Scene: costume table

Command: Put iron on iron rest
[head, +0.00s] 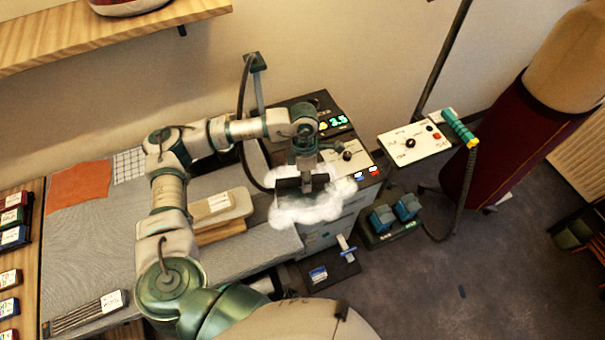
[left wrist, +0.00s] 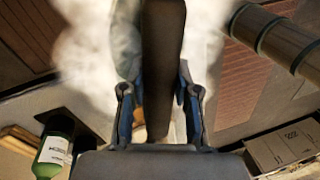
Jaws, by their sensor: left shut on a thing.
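My left gripper (head: 306,178) is shut on the dark handle of the iron (head: 288,187), over the front right end of the grey ironing board. White steam surrounds the iron and hides its soleplate, so I cannot tell whether it touches anything. In the left wrist view the fingers (left wrist: 158,105) stand on both sides of the dark handle (left wrist: 163,60). A dark unit (head: 302,103) with a green lit display stands just behind the iron; I cannot clearly make out an iron rest on it. My right gripper is not in view.
The grey board (head: 90,235) holds a wooden block with a pale pad (head: 222,207), an orange cloth (head: 80,184) and a checked cloth (head: 129,166). A dark cord loops from a stand (head: 256,62) towards the iron. A control panel (head: 413,143) stands right, above blue pedals (head: 394,212).

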